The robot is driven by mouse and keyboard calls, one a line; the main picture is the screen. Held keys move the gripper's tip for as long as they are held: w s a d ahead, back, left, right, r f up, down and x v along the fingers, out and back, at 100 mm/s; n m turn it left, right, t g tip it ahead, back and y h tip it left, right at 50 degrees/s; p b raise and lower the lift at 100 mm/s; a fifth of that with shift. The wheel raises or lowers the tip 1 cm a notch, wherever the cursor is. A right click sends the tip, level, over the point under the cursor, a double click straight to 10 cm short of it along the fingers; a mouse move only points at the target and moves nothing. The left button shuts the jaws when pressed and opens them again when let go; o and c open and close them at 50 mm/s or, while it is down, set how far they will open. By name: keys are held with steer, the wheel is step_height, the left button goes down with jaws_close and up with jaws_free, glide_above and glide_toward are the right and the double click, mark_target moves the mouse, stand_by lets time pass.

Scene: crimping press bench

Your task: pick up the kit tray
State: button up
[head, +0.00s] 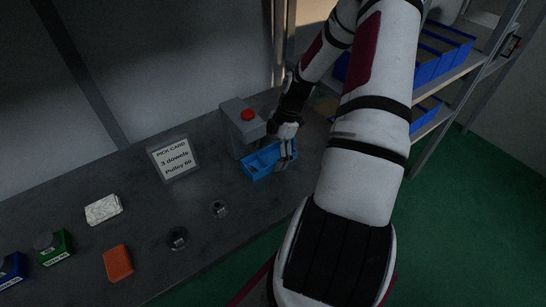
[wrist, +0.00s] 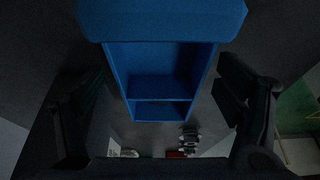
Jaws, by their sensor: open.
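The blue kit tray (head: 259,174) sits on the dark bench in front of the grey press. In the wrist view the tray (wrist: 160,22) fills the upper middle, with a broad near edge and compartments split by a divider. I see nothing in the compartments that show. My gripper (head: 284,158) is at the tray's right end in the head view, pointing down. In the wrist view my gripper (wrist: 160,103) is open, with one finger on each side of the tray and dark gaps between. Whether a finger touches the tray is hidden.
The grey press (head: 238,130) with a red button (head: 248,115) stands close behind the tray. A pick card (head: 174,158), a white block (head: 103,209), an orange block (head: 118,263), a green bin (head: 54,248) and two small dark round parts lie left. Shelves with blue bins (head: 440,60) stand right.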

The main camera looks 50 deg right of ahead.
steer(key=shift+f, duration=0.15)
steer(key=c, duration=1.4)
steer(key=shift+c, duration=0.2)
